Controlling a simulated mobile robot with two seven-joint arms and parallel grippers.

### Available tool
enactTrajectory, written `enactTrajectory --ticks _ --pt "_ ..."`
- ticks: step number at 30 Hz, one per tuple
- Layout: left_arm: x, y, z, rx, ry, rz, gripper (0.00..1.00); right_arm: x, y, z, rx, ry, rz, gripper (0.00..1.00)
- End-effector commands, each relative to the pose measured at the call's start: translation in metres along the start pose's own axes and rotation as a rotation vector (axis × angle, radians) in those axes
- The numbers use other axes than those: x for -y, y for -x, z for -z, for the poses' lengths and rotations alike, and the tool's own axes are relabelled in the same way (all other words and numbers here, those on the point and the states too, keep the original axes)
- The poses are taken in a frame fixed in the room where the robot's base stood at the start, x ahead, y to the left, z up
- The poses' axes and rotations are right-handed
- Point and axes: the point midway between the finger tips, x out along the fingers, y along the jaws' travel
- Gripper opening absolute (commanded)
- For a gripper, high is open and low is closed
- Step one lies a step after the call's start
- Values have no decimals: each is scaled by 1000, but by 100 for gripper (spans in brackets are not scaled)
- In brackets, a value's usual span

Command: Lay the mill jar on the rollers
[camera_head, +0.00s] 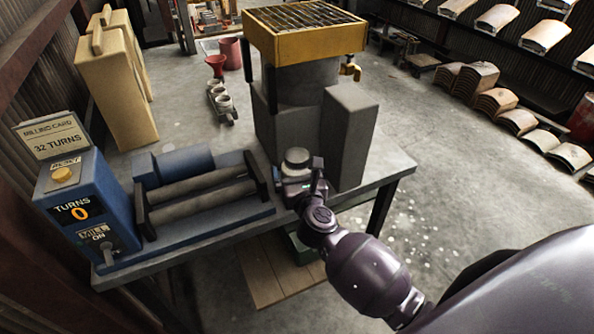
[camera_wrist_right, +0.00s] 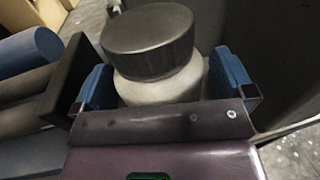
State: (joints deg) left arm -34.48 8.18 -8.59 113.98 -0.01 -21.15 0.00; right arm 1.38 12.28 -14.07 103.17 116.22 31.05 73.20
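The mill jar, pale with a dark grey lid, shows at the bench's front right (camera_head: 297,163). In the right wrist view it is upright and fills most of the space between the two blue finger pads (camera_wrist_right: 160,92). My right gripper (camera_head: 303,185) has one finger on each side of the jar; whether both pads press on it I cannot tell. The two dark rollers (camera_head: 200,193) lie empty in the blue mill frame, left of the jar. The frame's dark end plate stands between rollers and jar. My left gripper is not in view.
The blue control box (camera_head: 85,205) left of the rollers reads TURNS 0 and MILL ON. A card (camera_head: 52,137) above it reads 32 TURNS. A grey block (camera_head: 347,135) and yellow-topped machine (camera_head: 303,40) stand close behind the jar. Small cups (camera_head: 222,102) sit further back.

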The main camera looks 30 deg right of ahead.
Motion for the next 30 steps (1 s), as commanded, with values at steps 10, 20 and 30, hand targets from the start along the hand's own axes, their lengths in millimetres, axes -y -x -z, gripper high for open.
enactTrajectory --ticks 10,20,30 --pt "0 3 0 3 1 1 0 0 3 -3 0 0 0 100" --pt "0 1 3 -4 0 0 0 0 56 -2 -3 -1 0 100" --pt "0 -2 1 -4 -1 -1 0 0 107 -2 -2 -1 0 100"
